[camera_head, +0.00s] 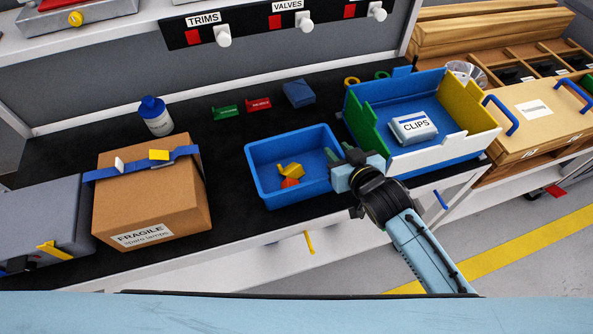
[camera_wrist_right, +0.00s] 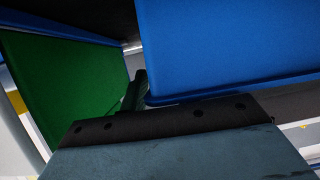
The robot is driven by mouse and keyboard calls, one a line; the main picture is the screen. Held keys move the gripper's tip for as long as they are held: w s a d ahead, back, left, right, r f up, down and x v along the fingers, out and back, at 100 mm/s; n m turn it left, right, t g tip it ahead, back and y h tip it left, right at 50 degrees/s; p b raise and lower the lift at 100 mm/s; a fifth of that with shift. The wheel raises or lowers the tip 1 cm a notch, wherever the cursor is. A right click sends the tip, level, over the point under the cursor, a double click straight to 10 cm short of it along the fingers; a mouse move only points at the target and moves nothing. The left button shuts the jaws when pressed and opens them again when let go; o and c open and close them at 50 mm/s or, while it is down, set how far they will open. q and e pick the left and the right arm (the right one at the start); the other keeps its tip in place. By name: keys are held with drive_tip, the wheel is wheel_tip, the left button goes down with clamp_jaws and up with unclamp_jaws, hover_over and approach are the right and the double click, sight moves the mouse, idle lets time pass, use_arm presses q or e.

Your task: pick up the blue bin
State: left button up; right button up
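The blue bin (camera_head: 256,178) sits on the black worktop, open at the top, with a yellow part (camera_head: 291,170) and an orange-red part (camera_head: 289,183) inside. My right gripper (camera_head: 337,157) is at the bin's right wall, its fingers close to the rim. In the right wrist view a blue wall, apparently the bin's (camera_wrist_right: 235,50), fills the upper right, close to a dark finger of my right gripper (camera_wrist_right: 136,93). The other fingertip is hidden, so I cannot tell whether the fingers are closed on the rim. My left gripper is not in view.
A larger box with a green panel (camera_head: 361,125) stands just right of my right gripper, holding a CLIPS pack (camera_head: 412,127). A FRAGILE carton (camera_head: 148,200) stands left of the bin.

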drive_tip(key=shift+w+a+f, duration=0.15)
drive_tip(key=shift+w, duration=0.2)
drive_tip(key=shift+c, duration=0.3)
clamp_jaws()
idle(1.0)
